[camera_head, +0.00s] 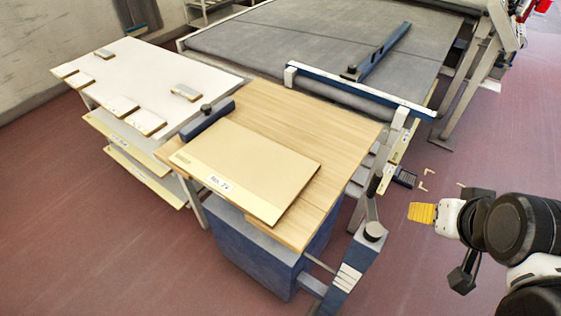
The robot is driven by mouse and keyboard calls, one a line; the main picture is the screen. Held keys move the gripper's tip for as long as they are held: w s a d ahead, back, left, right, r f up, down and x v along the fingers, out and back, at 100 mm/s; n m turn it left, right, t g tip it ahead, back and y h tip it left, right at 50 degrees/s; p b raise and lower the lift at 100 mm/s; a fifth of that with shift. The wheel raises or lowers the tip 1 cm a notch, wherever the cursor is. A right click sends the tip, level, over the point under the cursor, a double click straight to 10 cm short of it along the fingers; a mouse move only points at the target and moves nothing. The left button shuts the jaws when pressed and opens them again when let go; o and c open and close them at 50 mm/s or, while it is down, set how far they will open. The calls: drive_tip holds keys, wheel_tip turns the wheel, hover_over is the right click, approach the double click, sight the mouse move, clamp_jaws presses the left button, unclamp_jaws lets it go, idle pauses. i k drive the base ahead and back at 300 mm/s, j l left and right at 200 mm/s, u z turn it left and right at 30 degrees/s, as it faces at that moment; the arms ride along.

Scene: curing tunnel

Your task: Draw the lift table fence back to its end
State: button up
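The lift table (345,125) has a light wooden top on a blue base and stands in the middle of the view. Its fence (207,121) looks to be the short blue bar with a black knob at the top's left edge. A tan board (255,165) with a white label lies flat on the top, beside the bar. My gripper (422,212) is at the right, over the floor, clear of the table and well away from the bar. Its yellow ribbed tip points left; whether its fingers are apart does not show. It touches nothing visible.
A white-topped table (150,75) with several small blocks stands left. A grey conveyor bed (310,50) with a blue knobbed bar (382,52) lies behind. A blue post (345,280) stands at the lift table's near right corner. Red floor is open in front.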

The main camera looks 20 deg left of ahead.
sight(212, 115)
drive_tip(key=u, duration=1.4)
drive_tip(key=i+j+z, duration=0.55)
drive_tip(key=i, duration=0.25)
drive_tip(key=j, duration=0.1)
